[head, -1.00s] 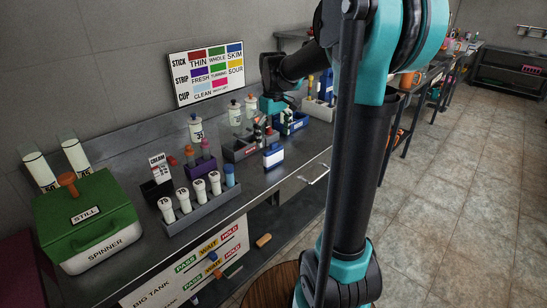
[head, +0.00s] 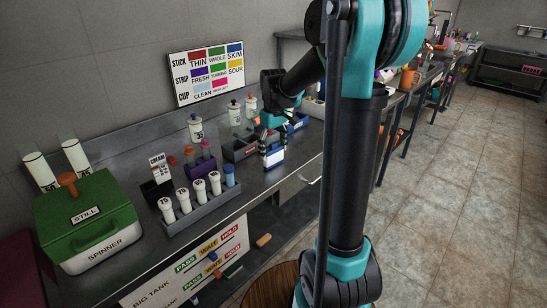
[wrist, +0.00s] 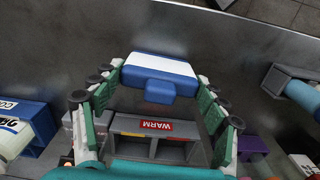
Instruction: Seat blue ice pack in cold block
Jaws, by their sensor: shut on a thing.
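The blue ice pack (head: 273,157), blue with a white face, is upright at the front of the steel counter. My gripper (head: 270,140) is above and around it, shut on it. In the wrist view the ice pack (wrist: 160,74) sits between the fingertips of my gripper (wrist: 160,82). I cannot tell any gap between the pack and the counter. The blue cold block (head: 298,122) is behind and to the right of the pack, partly hidden by my gripper. In the wrist view the cold block (wrist: 28,125) is at the left edge, its label partly cut off.
A grey block marked WARM (wrist: 152,126) lies close to the pack. A grey rack of white-capped bottles (head: 205,205), a purple holder (head: 201,167) and a green-lidded spinner (head: 85,215) are farther left. The counter's front edge is close to the pack.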

